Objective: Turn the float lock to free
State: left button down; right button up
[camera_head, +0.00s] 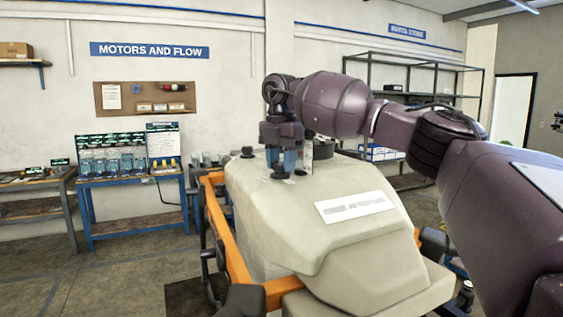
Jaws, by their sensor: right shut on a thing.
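The large pale tank-like body of the drone (290,215) fills the middle of the view, with a white label (355,207) on its sloping front. My right gripper (281,163) points down at the top of this body, its blue fingers shut on a small dark knob (280,174). I take this knob for the float lock, but its markings and turn position are too small to read. Another dark knob (248,152) stands just left of the gripper. A pale upright piece with a dark top (322,148) stands to its right, partly behind my wrist. My left gripper is not in view.
An orange frame (226,240) runs along the body's left side. A blue bench (135,180) with several jars stands at the back left, beside another worktable (38,182). A metal shelf rack (430,65) stands behind my right arm. The floor at left is open.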

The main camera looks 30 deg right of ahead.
aim_at(281, 162)
jog(key=o, duration=0.9)
jog(key=shift+o, duration=0.2)
notch_tip(281, 162, up, 11)
dwell(0.3)
